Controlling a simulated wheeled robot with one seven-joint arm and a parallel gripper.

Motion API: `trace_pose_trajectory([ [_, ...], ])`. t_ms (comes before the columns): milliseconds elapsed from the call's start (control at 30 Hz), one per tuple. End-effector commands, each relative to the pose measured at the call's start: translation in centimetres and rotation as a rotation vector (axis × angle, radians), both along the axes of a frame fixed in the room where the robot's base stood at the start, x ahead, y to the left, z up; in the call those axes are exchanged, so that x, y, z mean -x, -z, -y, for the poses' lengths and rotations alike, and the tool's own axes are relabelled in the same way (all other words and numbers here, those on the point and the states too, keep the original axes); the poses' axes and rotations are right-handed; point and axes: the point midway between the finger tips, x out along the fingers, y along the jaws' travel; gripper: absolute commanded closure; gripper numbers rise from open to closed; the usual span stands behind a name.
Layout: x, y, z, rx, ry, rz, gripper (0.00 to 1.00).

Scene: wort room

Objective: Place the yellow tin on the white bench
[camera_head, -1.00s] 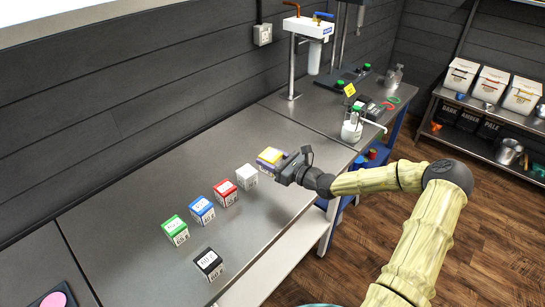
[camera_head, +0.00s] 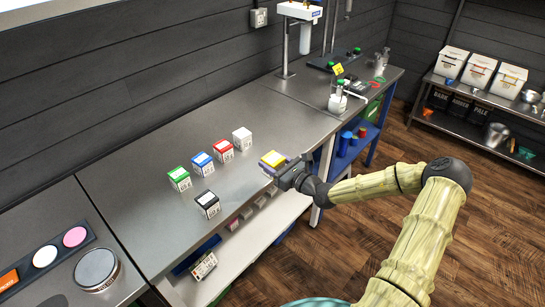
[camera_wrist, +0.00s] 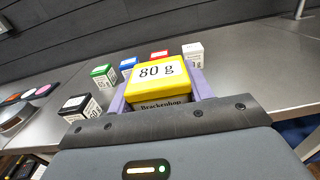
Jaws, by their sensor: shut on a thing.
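The yellow tin (camera_head: 272,159) is between the jaws of my gripper (camera_head: 281,166), over the front edge of the grey metal bench top. In the wrist view the yellow tin (camera_wrist: 158,80) shows an "80 g" label on its lid, with a lilac finger on each side of it. My gripper is shut on it. A white-framed bench (camera_head: 258,232) has a pale lower shelf under the grey top. I cannot tell whether the tin touches the top.
Green (camera_head: 179,178), blue (camera_head: 202,163), red (camera_head: 223,150), white (camera_head: 242,138) and black (camera_head: 207,203) tins stand on the grey top. A round dark-topped device (camera_head: 96,269) and a strip of coloured discs (camera_head: 46,257) lie at left. A wash bottle (camera_head: 338,98) stands at the back right.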

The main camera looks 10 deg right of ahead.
Motion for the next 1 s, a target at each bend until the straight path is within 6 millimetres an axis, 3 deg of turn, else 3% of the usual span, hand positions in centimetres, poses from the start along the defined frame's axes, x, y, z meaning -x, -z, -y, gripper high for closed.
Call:
trace_pose_trajectory([
  [367,1.9,3.2,-0.3,-0.005,0.148,-0.004,0.75],
  [800,6.9,11.0,0.4,-0.008,0.489,-0.009,0.75],
  [1000,8.7,13.2,0.5,-0.003,0.592,-0.003,0.75],
])
